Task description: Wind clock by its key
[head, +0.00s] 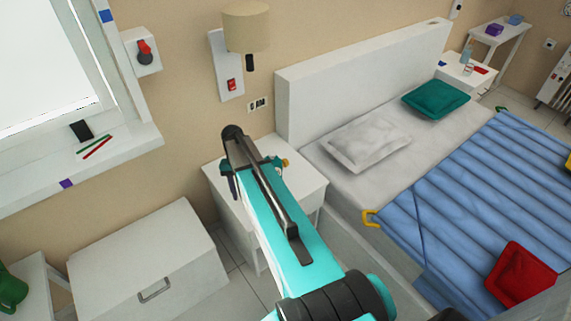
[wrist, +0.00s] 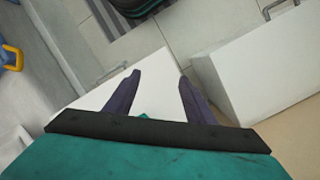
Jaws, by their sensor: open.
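My gripper is over the white bedside table (head: 308,186) in the head view, with one dark purple finger (head: 233,187) showing and the rest hidden by my arm. In the wrist view the two fingers of my gripper (wrist: 159,76) are spread, with nothing between their tips; the white tabletop (wrist: 95,97) lies below. A small teal piece (wrist: 143,116) shows between the finger bases; I cannot tell what it belongs to. A small orange-gold thing (head: 285,162) shows beside my gripper in the head view, possibly part of the clock. No clock face or key can be made out.
A white chest (head: 150,265) stands left of the table; it also shows in the wrist view (wrist: 262,72). The bed with blue cover (head: 480,195) is at the right. A lamp (head: 247,27) and red switch (head: 232,85) are on the wall above.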

